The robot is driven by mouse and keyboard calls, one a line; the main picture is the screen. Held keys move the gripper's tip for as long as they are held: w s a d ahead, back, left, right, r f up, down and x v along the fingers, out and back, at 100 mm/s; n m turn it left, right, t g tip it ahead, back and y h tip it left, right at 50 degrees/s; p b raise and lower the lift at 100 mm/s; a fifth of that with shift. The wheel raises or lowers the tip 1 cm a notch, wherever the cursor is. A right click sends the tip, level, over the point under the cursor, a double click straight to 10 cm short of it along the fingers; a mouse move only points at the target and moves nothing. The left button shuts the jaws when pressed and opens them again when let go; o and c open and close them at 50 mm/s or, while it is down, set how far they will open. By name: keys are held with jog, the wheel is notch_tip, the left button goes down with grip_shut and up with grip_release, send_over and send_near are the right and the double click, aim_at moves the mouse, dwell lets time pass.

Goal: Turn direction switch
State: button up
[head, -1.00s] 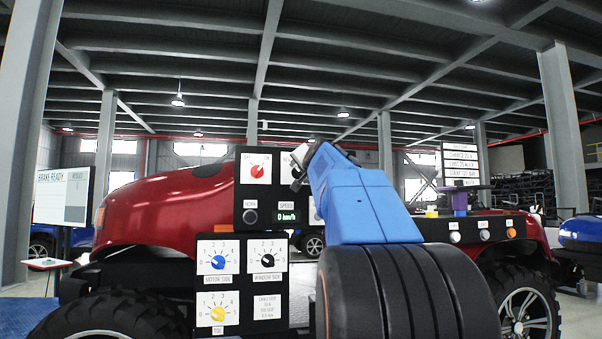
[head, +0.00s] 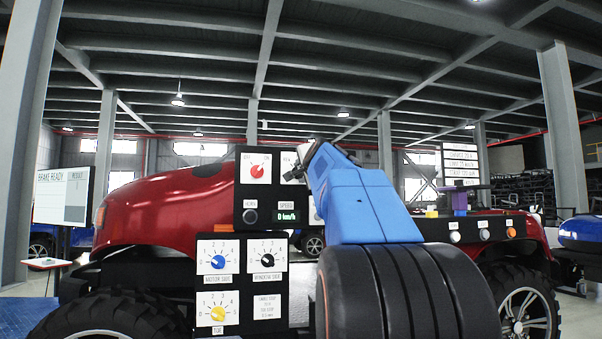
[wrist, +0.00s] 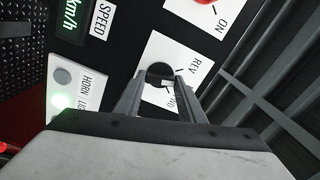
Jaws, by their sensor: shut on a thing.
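The direction switch is a black knob (wrist: 160,72) on a white plate (wrist: 184,62) marked REV, with a second word partly covered, in the wrist view. My gripper (wrist: 161,88) is shut on this knob, one finger on each side. In the head view my blue arm covers most of the switch. Only the left part of its white plate (head: 290,166) shows there, beside my gripper (head: 301,170).
Dial plates (head: 218,262) sit below. A screen (head: 63,196) reads BRAKE READY. A red car (head: 165,210) stands behind.

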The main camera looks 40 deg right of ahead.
jog(key=shift+f+m, duration=0.15)
jog(key=shift+m, duration=1.45)
jog(key=o, duration=1)
jog(key=shift+o, duration=0.2)
jog(key=v, duration=1.7)
jog(key=shift+s, duration=0.25)
